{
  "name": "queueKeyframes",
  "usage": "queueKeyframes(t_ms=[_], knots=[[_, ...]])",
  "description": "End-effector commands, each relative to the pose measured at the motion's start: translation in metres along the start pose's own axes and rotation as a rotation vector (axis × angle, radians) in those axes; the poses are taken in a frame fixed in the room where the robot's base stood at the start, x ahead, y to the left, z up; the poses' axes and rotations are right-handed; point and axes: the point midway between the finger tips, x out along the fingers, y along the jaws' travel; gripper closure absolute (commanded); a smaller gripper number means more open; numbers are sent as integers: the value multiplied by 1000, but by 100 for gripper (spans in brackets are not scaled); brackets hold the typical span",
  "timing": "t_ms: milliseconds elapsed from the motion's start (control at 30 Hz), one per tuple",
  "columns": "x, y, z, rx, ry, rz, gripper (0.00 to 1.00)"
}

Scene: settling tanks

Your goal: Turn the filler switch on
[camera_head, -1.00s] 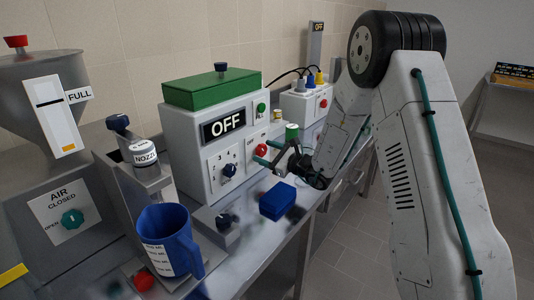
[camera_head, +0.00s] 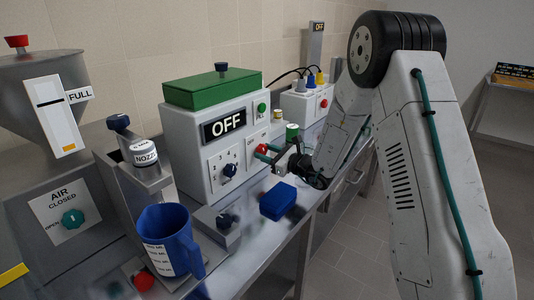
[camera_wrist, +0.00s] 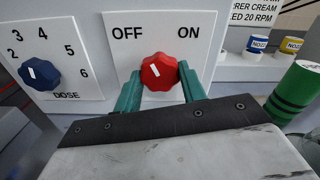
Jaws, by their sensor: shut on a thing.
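The filler switch is a red knob (camera_wrist: 159,72) on a white plate marked OFF and ON. Its white mark points up and left, toward OFF. In the head view the knob (camera_head: 262,148) is partly hidden by my gripper. My gripper's green fingers (camera_wrist: 160,88) stand on both sides of the knob and are shut on it. In the head view my gripper (camera_head: 268,154) reaches the filler's front from the right. The filler (camera_head: 190,150) is a white box with a green lid, and its dark display (camera_head: 224,124) reads OFF.
A blue DOSE knob (camera_wrist: 39,74) sits left of the switch. A green button (camera_head: 262,107) is above it. A blue block (camera_head: 278,201) lies on the bench below my gripper. A blue jug (camera_head: 170,240) stands front left.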

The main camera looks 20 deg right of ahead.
Motion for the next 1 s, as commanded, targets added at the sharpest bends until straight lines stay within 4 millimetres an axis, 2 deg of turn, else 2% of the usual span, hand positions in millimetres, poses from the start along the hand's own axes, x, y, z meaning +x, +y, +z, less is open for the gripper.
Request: queueKeyframes(t_ms=[700, 1000], knots=[[0, -1, 0, 663, -1, -3, 82], [0, -2, 1, 897, -2, -4, 82]])
